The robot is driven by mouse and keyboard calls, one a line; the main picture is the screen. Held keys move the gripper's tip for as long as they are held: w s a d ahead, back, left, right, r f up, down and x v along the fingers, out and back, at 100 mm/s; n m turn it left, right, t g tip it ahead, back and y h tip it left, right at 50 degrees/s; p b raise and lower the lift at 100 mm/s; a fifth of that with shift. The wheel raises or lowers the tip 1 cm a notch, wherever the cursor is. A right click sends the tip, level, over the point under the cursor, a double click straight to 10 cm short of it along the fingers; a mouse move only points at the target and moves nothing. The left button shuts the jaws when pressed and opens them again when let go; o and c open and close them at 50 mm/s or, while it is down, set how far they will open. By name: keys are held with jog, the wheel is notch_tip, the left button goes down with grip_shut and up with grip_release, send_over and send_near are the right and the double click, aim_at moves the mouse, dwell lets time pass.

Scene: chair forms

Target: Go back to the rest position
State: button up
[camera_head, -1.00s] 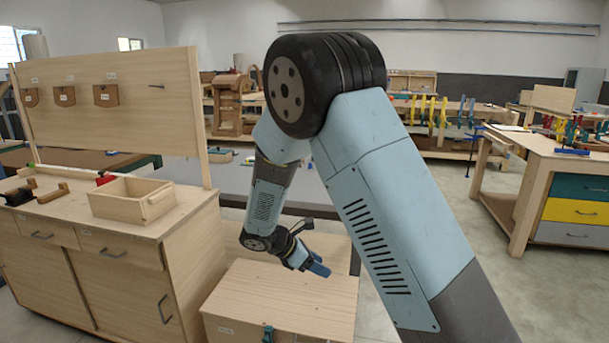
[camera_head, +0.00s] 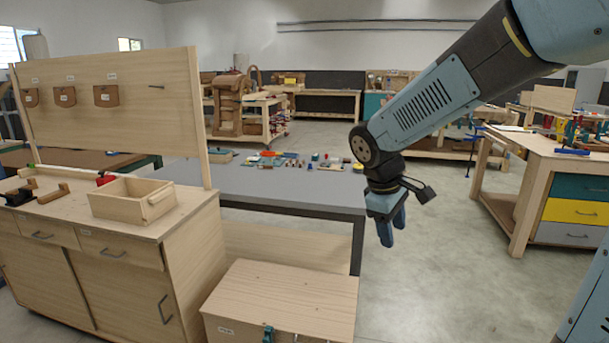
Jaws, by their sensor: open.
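My gripper (camera_head: 392,232) hangs fingers down in the right half of the head view, in free air in front of the right end of the grey table. It is open, and I see nothing between its fingers. My arm comes down to it from the upper right corner. The wooden chest (camera_head: 283,297) stands on the floor to the lower left of my gripper, its lid shut, apart from the gripper.
The grey table (camera_head: 268,188) bears several small coloured items at its back. A wooden cabinet (camera_head: 130,285) with an open wooden box (camera_head: 131,206) on top stands at left. A workbench with coloured drawers (camera_head: 575,211) is at right. Open floor lies between.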

jog(key=s+d+r+m+t+y, duration=0.1)
jog(key=s+d+r+m+t, duration=0.1)
jog(key=s, duration=0.5)
jog(key=s+d+r+m+t+y, duration=0.2)
jog(key=s+r+m, duration=0.3)
jog(key=s+m, duration=0.2)
jog(key=shift+s+d+r+m, duration=0.3)
jog(key=shift+s+d, duration=0.1)
jog(key=shift+s, duration=0.35)
